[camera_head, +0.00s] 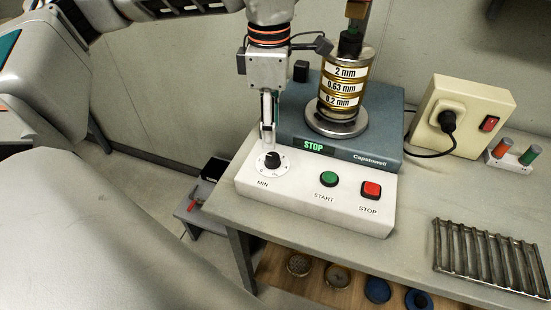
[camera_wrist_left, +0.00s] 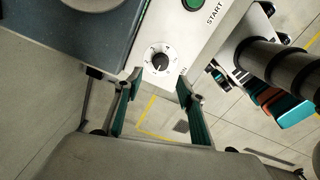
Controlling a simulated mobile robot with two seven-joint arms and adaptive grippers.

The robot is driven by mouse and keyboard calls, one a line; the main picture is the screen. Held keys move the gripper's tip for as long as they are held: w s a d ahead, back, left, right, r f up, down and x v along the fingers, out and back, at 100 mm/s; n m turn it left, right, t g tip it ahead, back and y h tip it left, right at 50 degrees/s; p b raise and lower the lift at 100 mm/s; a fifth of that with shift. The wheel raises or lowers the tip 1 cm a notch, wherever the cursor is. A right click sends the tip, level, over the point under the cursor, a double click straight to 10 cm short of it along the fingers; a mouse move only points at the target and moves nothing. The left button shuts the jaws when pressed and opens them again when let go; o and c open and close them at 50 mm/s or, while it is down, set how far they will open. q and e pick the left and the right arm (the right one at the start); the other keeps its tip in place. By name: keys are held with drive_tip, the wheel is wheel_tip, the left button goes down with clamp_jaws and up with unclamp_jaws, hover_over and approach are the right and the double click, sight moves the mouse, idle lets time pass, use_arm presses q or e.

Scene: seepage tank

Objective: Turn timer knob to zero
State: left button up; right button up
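The timer knob (camera_head: 272,160) is a black knob on a white numbered dial, above the word MIN at the left end of the white control panel (camera_head: 300,199). My left gripper (camera_head: 268,138) points down just above the knob in the head view. In the left wrist view the knob (camera_wrist_left: 160,62) lies just beyond the gap between the two parted fingertips of my left gripper (camera_wrist_left: 160,82). The fingers are open with nothing between them; whether a tip touches the dial cannot be told. The exact dial reading is too small to read. My right gripper is out of view.
A green START button (camera_head: 329,179) and a red STOP button (camera_head: 371,190) are on the same panel. Behind stands the blue shaker (camera_head: 375,145) with a sieve stack (camera_head: 345,90); its display reads STOP. A metal rack (camera_head: 490,258) lies at the right.

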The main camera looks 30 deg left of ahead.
sight(271, 156)
use_arm(q)
drive_tip(key=shift+s+f, duration=0.15)
drive_tip(key=shift+f, duration=0.45)
wheel_tip(271, 156, down, 7)
drive_tip(key=shift+r+b, duration=0.15)
drive_tip(key=shift+b, duration=0.25)
drive_tip(key=shift+c, duration=0.3)
drive_tip(key=c, duration=1)
